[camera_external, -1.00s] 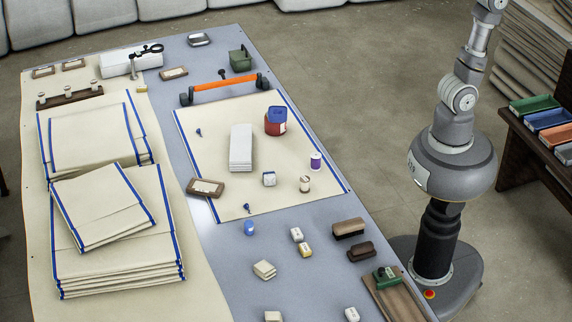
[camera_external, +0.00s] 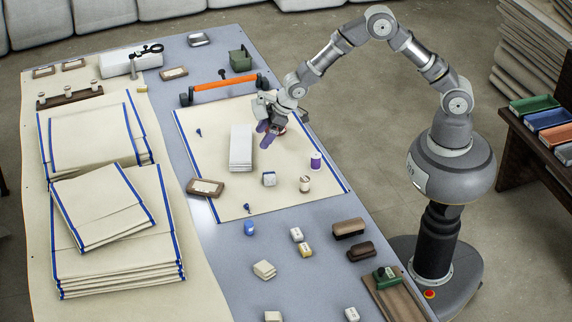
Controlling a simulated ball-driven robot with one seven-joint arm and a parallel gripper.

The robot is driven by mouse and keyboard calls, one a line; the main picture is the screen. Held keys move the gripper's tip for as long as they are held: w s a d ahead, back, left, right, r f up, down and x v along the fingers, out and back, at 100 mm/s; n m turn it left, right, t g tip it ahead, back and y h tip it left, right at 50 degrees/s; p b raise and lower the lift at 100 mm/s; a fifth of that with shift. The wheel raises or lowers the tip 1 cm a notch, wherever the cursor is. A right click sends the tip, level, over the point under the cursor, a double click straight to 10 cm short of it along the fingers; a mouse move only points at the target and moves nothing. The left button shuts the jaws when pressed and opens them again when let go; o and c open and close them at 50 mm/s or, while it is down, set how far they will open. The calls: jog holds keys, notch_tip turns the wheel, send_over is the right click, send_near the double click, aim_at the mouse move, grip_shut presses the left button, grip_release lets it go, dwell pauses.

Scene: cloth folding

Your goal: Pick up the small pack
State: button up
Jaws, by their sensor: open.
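My gripper (camera_external: 265,133) is open, with purple fingertips pointing down over the cream cloth with blue edges. It is just right of the top of a white stack (camera_external: 240,152). A red pack with a blue top, seen earlier at this spot, is now almost wholly hidden behind the gripper; I cannot tell whether the fingers touch it. A small whitish pack (camera_external: 269,179) lies on the cloth below the gripper in the picture, apart from it. The view does not settle which of these is the small pack.
An orange bar (camera_external: 226,84) lies behind. Folded cloth piles (camera_external: 112,225) fill the left side. Small blocks lie in front.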

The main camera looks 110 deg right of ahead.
jog(key=g, duration=0.1)
send_over(270, 173)
jog(key=s, duration=0.2)
jog(key=shift+y, duration=0.4)
jog(key=f, duration=1.1)
jog(key=shift+d+f, duration=0.2)
jog(key=shift+d, duration=0.05)
jog(key=b+x, duration=0.1)
jog(key=x, duration=0.1)
jog(key=b+x, duration=0.1)
jog(key=x, duration=0.2)
jog(key=b+x, duration=0.2)
jog(key=shift+s+a+f, duration=0.3)
jog(key=shift+a+f, duration=0.05)
jog(key=shift+f, duration=0.1)
jog(key=shift+r, duration=0.15)
jog(key=c, duration=1)
jog(key=shift+r, duration=0.1)
jog(key=shift+c, duration=0.2)
